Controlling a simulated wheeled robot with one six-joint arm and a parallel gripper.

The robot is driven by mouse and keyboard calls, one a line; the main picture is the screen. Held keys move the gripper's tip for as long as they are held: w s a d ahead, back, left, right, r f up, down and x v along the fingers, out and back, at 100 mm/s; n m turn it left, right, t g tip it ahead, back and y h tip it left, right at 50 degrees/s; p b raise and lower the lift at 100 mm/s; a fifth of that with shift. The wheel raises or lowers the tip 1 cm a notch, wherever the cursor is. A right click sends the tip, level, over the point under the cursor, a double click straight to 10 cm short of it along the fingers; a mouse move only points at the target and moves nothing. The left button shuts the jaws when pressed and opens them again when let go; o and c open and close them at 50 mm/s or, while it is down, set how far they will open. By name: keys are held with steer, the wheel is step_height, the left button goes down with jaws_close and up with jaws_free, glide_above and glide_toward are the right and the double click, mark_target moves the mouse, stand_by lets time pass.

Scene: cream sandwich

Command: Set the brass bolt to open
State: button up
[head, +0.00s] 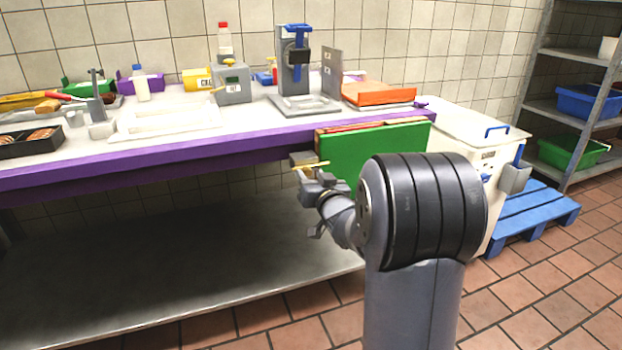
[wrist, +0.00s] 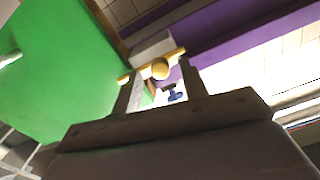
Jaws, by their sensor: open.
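The brass bolt (head: 310,166) is a thin yellow bar beside the left edge of the green panel (head: 375,152), just under the purple table edge. In the wrist view the bolt (wrist: 160,69) is a bar with a round knob at its middle, lying slantwise across the tips of my fingers. My gripper (wrist: 158,84) is open, with one finger on each side of the knob. In the head view my gripper (head: 312,183) is just below the bolt, partly hidden by my arm. I cannot tell whether the fingers touch the bar.
The purple-edged table (head: 240,138) holds a grey dispenser (head: 232,84), a grey stand (head: 293,75) and an orange box (head: 378,93). A steel lower shelf (head: 180,260) is bare. A white bin (head: 462,135) and a blue pallet (head: 530,212) stand at the right.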

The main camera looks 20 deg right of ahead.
steer(key=shift+w, duration=0.35)
steer(key=shift+c, duration=0.2)
jaws_close()
